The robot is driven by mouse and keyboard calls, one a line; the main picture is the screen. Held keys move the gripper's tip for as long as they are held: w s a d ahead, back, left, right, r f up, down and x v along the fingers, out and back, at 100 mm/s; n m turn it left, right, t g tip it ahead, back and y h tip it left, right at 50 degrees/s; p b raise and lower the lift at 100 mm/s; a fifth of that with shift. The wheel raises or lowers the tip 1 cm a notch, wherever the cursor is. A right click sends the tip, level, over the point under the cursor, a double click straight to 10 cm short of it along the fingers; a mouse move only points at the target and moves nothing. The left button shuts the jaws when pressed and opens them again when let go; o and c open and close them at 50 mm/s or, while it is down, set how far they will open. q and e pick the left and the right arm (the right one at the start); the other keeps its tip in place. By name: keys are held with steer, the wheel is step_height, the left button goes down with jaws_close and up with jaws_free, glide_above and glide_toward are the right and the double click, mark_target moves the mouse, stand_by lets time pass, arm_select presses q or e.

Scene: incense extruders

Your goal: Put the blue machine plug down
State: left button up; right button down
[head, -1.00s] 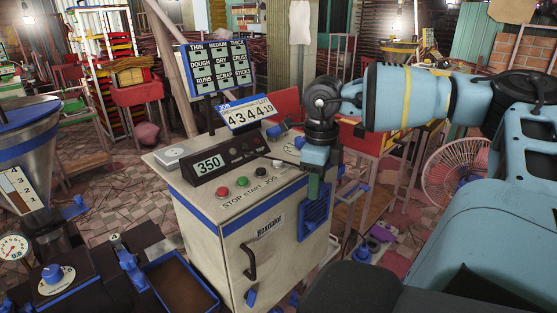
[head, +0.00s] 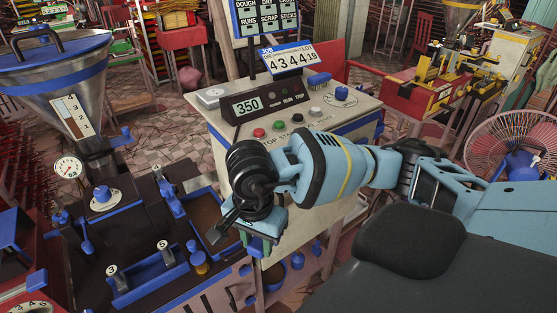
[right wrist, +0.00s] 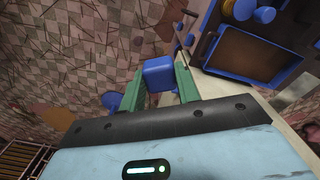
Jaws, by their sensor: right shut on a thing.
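My right gripper (right wrist: 159,82) is shut on the blue machine plug (right wrist: 158,70), a blocky blue piece between its green fingers in the right wrist view. The tiled floor shows below and beyond the plug. In the head view the right gripper (head: 262,243) hangs in front of the pale cabinet (head: 320,207), right of the dark bench. My left gripper is not in view.
A dark bench (head: 120,205) with blue fittings stands at left. A blue-rimmed brown tray also shows in the wrist view (right wrist: 208,62), right of the fingers. A metal hopper (head: 55,75) stands at far left. A pink fan (head: 505,150) is at right.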

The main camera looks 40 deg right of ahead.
steer(key=s+a+r+n, duration=0.2)
steer(key=a+n, duration=1.1)
steer(key=a, duration=0.3)
steer(key=shift+s+a+n, duration=0.15)
steer(key=shift+n, duration=0.15)
